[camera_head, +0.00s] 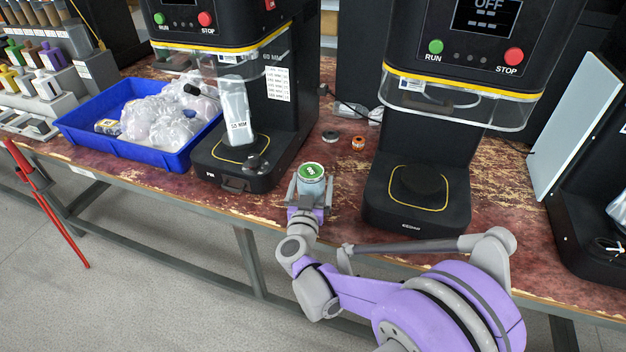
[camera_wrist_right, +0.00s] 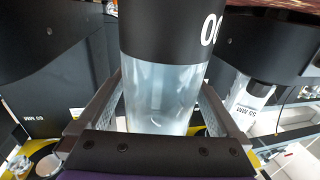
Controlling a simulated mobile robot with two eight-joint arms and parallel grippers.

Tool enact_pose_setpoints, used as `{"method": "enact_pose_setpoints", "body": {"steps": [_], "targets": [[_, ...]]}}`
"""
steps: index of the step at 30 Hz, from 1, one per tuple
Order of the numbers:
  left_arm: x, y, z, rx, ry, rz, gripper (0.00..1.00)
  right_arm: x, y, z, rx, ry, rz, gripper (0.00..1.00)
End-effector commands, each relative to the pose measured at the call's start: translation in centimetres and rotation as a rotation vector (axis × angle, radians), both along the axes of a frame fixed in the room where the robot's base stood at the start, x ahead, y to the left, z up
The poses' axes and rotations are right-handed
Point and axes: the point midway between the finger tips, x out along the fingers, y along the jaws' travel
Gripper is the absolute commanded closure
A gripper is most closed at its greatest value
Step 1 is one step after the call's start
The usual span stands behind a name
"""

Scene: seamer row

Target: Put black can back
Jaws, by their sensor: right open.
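A can (camera_head: 312,172) with a green, white-marked lid and a pale upper body stands on the worn red bench between the two seamers, near the front edge. In the right wrist view the can (camera_wrist_right: 160,35) has a black band with white lettering and a clear section. My right gripper (camera_head: 311,187) is open, with one finger on each side of the can. The right wrist view shows both fingers (camera_wrist_right: 162,85) flanking it; I cannot tell whether they touch it. My left gripper is not in view.
A blue tray (camera_head: 180,160) of clear bags lies left. A dark ring (camera_head: 331,136) and an orange ring (camera_head: 358,142) lie behind the can.

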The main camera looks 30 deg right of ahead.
Motion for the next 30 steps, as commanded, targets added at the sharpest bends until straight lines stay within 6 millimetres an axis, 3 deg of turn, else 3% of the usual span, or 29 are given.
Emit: {"method": "enact_pose_setpoints", "body": {"steps": [9, 15, 22, 25, 30], "targets": [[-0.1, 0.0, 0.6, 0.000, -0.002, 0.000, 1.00, -5.4, 4.5, 0.0, 0.002, 0.000, 0.006, 0.00], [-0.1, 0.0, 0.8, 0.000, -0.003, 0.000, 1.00, -7.7, 6.3, 0.0, 0.001, 0.000, 0.004, 0.00], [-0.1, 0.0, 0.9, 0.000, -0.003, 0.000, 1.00, -8.5, 6.9, 0.1, 0.001, -0.002, 0.010, 0.00], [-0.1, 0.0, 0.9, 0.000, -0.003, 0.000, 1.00, -8.0, 7.8, 1.2, 0.001, -0.022, 0.082, 0.00], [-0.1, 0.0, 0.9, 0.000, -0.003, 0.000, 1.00, -7.1, 12.7, 4.0, 0.024, -0.026, 0.418, 0.00]]}}
